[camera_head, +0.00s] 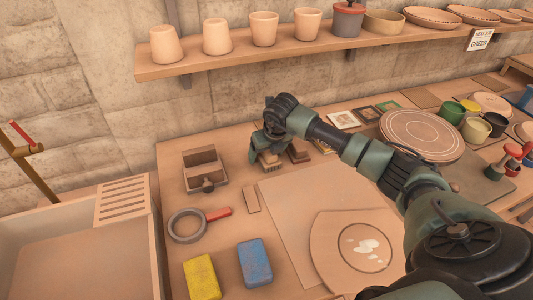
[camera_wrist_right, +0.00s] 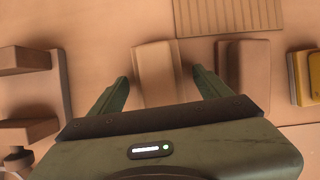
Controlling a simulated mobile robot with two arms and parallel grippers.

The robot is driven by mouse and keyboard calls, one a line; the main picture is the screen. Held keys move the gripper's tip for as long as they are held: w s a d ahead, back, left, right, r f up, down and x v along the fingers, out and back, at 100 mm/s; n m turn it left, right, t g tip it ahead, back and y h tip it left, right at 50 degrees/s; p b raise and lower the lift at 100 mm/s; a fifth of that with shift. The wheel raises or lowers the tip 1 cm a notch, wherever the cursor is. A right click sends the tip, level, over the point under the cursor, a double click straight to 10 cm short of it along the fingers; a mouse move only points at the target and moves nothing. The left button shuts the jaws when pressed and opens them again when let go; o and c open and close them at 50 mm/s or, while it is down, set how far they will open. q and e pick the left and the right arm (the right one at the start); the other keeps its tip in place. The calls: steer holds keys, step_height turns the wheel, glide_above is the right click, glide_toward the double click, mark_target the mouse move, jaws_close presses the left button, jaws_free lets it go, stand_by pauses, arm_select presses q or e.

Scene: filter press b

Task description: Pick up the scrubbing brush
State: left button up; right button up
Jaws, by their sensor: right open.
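The scrubbing brush (camera_head: 269,164) appears to be the light wooden block with bristles at the back of the bench, partly hidden under my right gripper (camera_head: 266,149). In the right wrist view the light block (camera_wrist_right: 154,62) lies between the two green fingers of the right gripper (camera_wrist_right: 161,84), nearer the left finger. The fingers are open, with a gap visible on each side of the block. Its near end is hidden by the gripper body. My left gripper is out of view.
A brown block (camera_head: 298,152) sits close to the right of the brush; it also shows in the wrist view (camera_wrist_right: 244,73). A wooden holder (camera_head: 204,170) stands to the left. A pot shelf (camera_head: 190,67) hangs above.

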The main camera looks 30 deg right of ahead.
steer(key=shift+c, duration=0.4)
steer(key=c, duration=1.4)
steer(key=shift+c, duration=0.2)
steer(key=shift+s+r+b, duration=0.15)
steer(key=shift+r+b, duration=0.2)
steer(key=shift+b, duration=0.15)
step_height(320, 180, up, 6)
steer(key=shift+b, duration=0.75)
steer(key=s+a+b, duration=0.2)
steer(key=s, duration=0.7)
steer(key=s+a+b, duration=0.2)
steer(key=s+b, duration=0.1)
steer(key=s, duration=0.7)
steer(key=shift+a+r, duration=0.2)
steer(key=shift+a, duration=0.15)
steer(key=shift+s, duration=0.1)
